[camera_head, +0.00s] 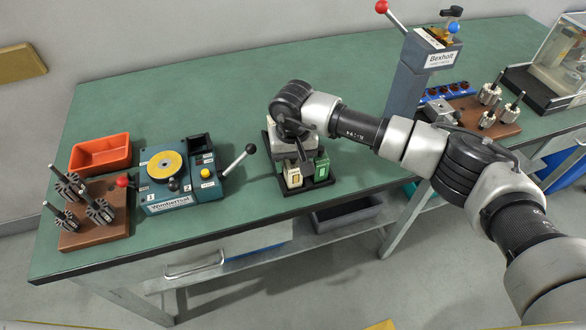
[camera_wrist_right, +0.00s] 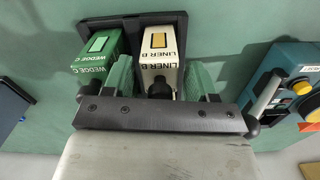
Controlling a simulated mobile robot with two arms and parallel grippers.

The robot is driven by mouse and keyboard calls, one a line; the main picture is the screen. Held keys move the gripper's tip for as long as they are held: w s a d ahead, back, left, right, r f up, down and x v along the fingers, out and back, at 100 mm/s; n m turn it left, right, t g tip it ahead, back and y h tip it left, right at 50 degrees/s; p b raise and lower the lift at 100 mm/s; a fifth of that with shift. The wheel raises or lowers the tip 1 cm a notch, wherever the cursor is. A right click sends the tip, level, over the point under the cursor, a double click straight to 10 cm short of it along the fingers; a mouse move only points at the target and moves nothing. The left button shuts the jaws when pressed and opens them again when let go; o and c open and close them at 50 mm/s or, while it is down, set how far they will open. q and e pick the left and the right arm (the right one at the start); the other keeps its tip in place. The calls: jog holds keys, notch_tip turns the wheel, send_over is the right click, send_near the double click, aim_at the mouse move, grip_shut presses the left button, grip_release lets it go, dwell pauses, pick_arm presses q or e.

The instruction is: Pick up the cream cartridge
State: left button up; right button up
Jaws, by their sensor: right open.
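The cream cartridge (camera_head: 293,176), marked LINER B in the right wrist view (camera_wrist_right: 158,52), stands upright in a black holder (camera_head: 311,187). A green cartridge (camera_head: 322,167), marked WEDGE C in the wrist view (camera_wrist_right: 96,58), stands beside it. My right gripper (camera_head: 294,152) is over the holder, pointing down. In the wrist view its open jaws (camera_wrist_right: 160,80) have green pads, one on each side of the cream cartridge's line. I cannot tell whether they touch it. The rear of the holder is hidden by my right arm. My left gripper is not in view.
A teal winding machine (camera_head: 172,203) with a lever stands left of the holder. An orange bin (camera_head: 101,153) and a brown board (camera_head: 97,235) with armatures are farther left. A grey press (camera_head: 412,77) stands behind my arm. Green table shows between the machine and holder.

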jog(key=c, duration=0.9)
jog(key=shift+r, duration=0.5)
jog(key=r, duration=0.1)
jog(key=r+b, duration=0.1)
jog(key=r, duration=0.1)
jog(key=shift+s+d+r, duration=0.3)
jog(key=shift+d+r, duration=0.05)
jog(key=shift+d, duration=0.05)
jog(key=s+d+r, duration=0.2)
jog(key=s+d+r+b, duration=0.1)
jog(key=s+d+r, duration=0.1)
jog(key=s+d, duration=0.1)
jog(key=s+d+r+b, duration=0.1)
jog(key=s+d+r, duration=0.1)
jog(key=s, duration=0.1)
jog(key=shift+d+r, duration=0.15)
jog(key=shift+r, duration=0.05)
